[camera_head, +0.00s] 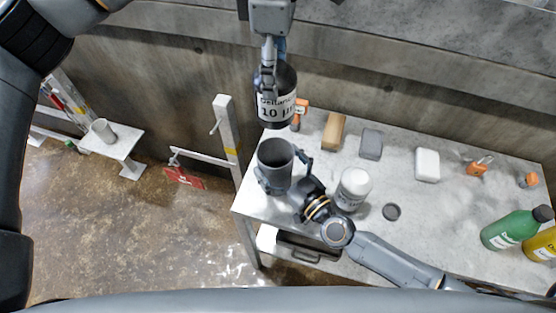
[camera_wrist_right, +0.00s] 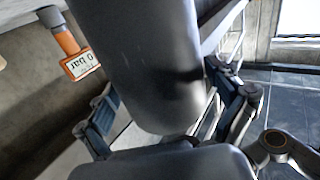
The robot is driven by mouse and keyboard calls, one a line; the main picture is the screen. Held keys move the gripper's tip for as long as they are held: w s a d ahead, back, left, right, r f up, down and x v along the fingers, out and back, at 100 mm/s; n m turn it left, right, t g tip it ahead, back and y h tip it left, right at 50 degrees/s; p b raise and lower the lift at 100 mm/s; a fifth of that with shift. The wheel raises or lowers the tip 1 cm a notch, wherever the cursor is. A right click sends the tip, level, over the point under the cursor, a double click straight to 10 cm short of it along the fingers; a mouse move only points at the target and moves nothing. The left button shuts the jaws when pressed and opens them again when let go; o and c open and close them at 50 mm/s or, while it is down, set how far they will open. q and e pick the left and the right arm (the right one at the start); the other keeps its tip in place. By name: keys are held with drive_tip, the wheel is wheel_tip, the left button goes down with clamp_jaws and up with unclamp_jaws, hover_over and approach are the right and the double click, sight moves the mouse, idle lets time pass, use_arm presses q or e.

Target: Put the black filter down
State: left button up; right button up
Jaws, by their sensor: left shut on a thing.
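The black filter (camera_head: 276,85), a dark cylinder with a white label reading "10 µm", hangs upright above the back left of the table. My left gripper (camera_head: 268,78) is shut on it from above. Below it is an open grey cup (camera_head: 275,165) at the table's left end, also large in the right wrist view (camera_wrist_right: 150,65). The filter is clear of the cup. My right gripper (camera_head: 285,180) has its fingers around the cup, one on each side, and appears shut on it. The cup's base is partly hidden.
The grey table (camera_head: 450,205) holds a white-lidded jar (camera_head: 352,188), a black ring (camera_head: 391,211), a brown block (camera_head: 334,131), a grey block (camera_head: 371,144), a white block (camera_head: 427,165), orange-handled items and a green bottle (camera_head: 514,229). Free room lies right of the ring.

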drive_tip(key=c, duration=0.8)
use_arm(q)
drive_tip(key=n, duration=0.1)
approach(275, 148)
drive_tip(key=s+r, duration=0.1)
drive_tip(key=s, duration=0.3)
use_arm(e)
drive_tip(key=shift+o, duration=0.2)
use_arm(q)
drive_tip(key=shift+f, duration=1.95)
drive_tip(key=shift+f, duration=0.35)
drive_tip(key=shift+s+a+f+n, duration=0.1)
drive_tip(key=shift+s+f+n, duration=0.05)
drive_tip(key=shift+f+n, duration=0.2)
use_arm(e)
drive_tip(key=shift+s+a+r, duration=0.1)
drive_tip(key=shift+s, duration=0.05)
use_arm(q)
drive_tip(key=o, duration=1)
drive_tip(key=shift+f, duration=0.15)
drive_tip(key=shift+c, duration=0.2)
drive_tip(key=shift+o, duration=0.9)
